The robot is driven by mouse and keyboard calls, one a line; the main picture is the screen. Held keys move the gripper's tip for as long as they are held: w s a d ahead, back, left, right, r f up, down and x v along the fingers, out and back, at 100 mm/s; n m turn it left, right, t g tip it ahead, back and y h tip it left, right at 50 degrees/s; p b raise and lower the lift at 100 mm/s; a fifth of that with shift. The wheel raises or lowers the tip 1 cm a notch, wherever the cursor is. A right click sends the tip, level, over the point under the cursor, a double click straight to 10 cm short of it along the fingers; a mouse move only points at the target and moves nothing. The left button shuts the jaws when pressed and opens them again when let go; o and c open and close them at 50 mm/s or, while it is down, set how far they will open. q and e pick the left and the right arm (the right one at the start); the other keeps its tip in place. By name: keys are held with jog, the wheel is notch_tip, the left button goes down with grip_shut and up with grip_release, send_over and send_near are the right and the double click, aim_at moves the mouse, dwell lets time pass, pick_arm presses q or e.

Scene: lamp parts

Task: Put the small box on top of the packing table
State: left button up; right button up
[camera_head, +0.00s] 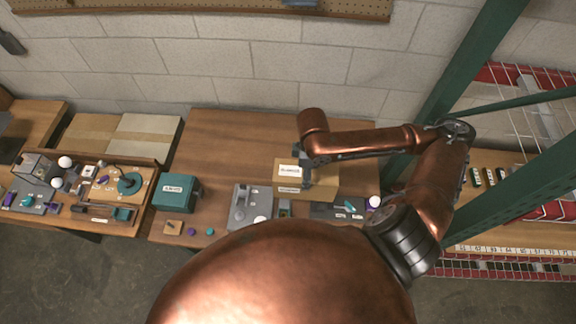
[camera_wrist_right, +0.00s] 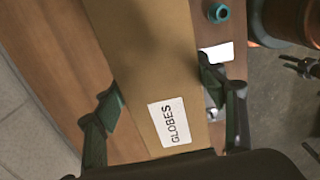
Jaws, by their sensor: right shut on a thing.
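The small box, a tan cardboard box (camera_head: 321,185) with a white label, is at the right half of the brown wooden table (camera_head: 228,135) in the head view. In the right wrist view the box (camera_wrist_right: 150,60) fills the middle and its label reads GLOBES. My right gripper (camera_head: 307,172) reaches down over the box from the right. In the wrist view the right gripper (camera_wrist_right: 165,105) has one finger on each side of the box and is shut on it. I cannot tell whether the box touches the tabletop. My left gripper is not clearly visible.
A teal labelled box (camera_head: 176,192) and a grey tray (camera_head: 252,206) stand left of the small box. A parts tray (camera_head: 110,215) lies farther left. Green rack posts (camera_head: 455,75) rise at the right. The table's back middle is clear.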

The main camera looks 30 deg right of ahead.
pick_arm(q)
jog(key=shift+s+p, duration=0.2)
jog(key=shift+p, duration=0.35)
pick_arm(e)
jog(key=w+d+f, duration=0.3)
jog(key=w+f, duration=0.9)
pick_arm(q)
jog(key=shift+a+r, duration=0.1)
pick_arm(e)
jog(key=shift+s+a+f, duration=0.1)
jog(key=o, duration=2.1)
jog(key=shift+f, duration=0.15)
jog(key=shift+c, duration=0.2)
